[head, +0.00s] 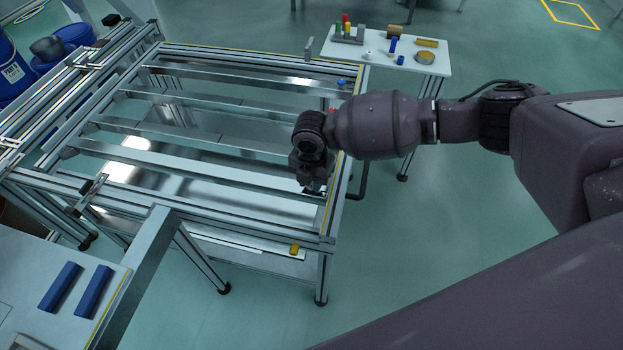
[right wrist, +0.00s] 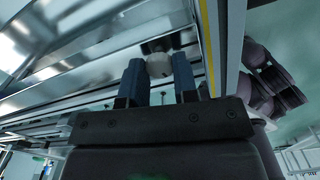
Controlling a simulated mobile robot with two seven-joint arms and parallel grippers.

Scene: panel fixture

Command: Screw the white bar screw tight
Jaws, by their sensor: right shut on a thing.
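The white bar screw (right wrist: 158,66) shows as a round white head in the right wrist view. My right gripper (right wrist: 158,60) is shut on it, with one blue finger at each side. In the head view my right gripper (head: 313,187) points down at the right side of the metal frame (head: 225,211), near its front right corner. The screw is hidden there behind my gripper and wrist. How deep the screw sits cannot be told. My left gripper is not in view.
A blue knob (head: 341,84) sits at the frame's back right and a yellow piece (head: 295,249) at its front edge. A white side table (head: 445,66) with small parts stands behind. Two blue blocks (head: 60,287) lie on the bench at lower left. Floor is open right of the frame.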

